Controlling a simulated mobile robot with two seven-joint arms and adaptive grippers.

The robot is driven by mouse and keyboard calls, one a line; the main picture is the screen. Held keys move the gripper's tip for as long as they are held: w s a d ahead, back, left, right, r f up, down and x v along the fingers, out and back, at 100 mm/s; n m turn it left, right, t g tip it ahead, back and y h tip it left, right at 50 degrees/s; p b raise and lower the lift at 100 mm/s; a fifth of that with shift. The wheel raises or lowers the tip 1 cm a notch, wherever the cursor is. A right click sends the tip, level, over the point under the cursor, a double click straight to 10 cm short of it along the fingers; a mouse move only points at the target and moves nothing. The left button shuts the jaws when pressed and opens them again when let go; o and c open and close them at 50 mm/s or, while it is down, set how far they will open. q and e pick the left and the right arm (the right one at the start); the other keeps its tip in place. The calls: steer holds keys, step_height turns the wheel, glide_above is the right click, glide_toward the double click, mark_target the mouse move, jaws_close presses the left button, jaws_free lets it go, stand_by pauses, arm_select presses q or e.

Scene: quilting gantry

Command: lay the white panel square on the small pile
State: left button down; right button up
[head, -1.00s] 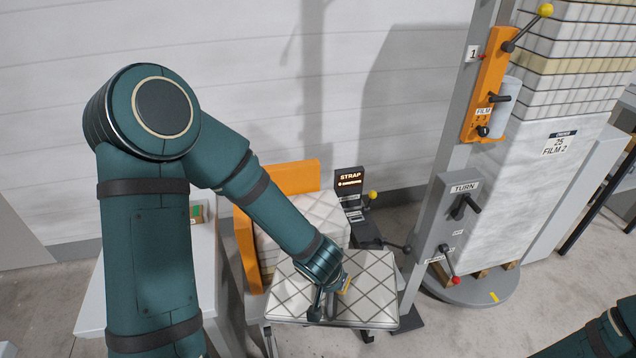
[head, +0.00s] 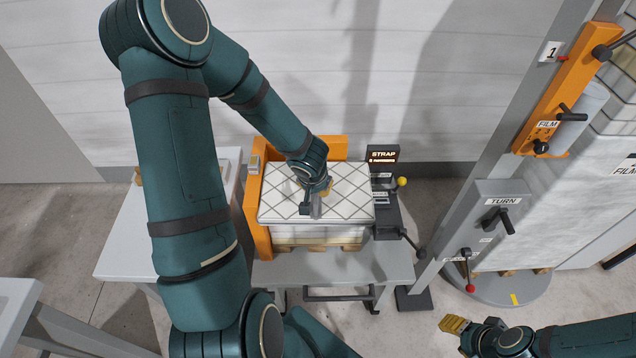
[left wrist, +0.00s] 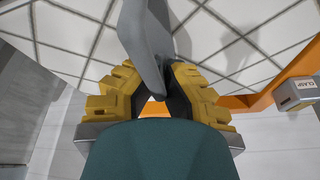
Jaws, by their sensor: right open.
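The white panel (head: 346,184) has a dark diamond grid and lies over the small pile (head: 318,233) in the head view. Its edges look roughly in line with the pile; I cannot tell whether it touches. My left gripper (head: 320,195) is above the panel. In the left wrist view its yellow fingers (left wrist: 158,98) close around a grey handle (left wrist: 143,40), with the gridded panel (left wrist: 70,35) beyond. The handle's foot on the panel is partly hidden. My right gripper (head: 456,325) is open and empty at the lower right, away from the pile.
An orange corner fence (head: 254,222) stands behind and left of the pile on a grey table (head: 388,262). A CLASP box (left wrist: 298,93) is on the fence. The STRAP machine (head: 384,185) stands close right. The TURN post (head: 492,222) is farther right.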

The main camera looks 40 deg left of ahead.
arm_select(q)
steer(key=shift+w+f+b, duration=0.15)
steer(key=shift+f+b, duration=0.95)
steer(key=shift+f, duration=1.35)
steer(key=shift+f+b, duration=0.85)
steer(key=shift+b, duration=0.55)
steer(key=c, duration=1.1)
jaws_free()
steer(key=shift+o, duration=0.2)
steer(key=v, duration=1.2)
steer(key=shift+d, duration=0.15)
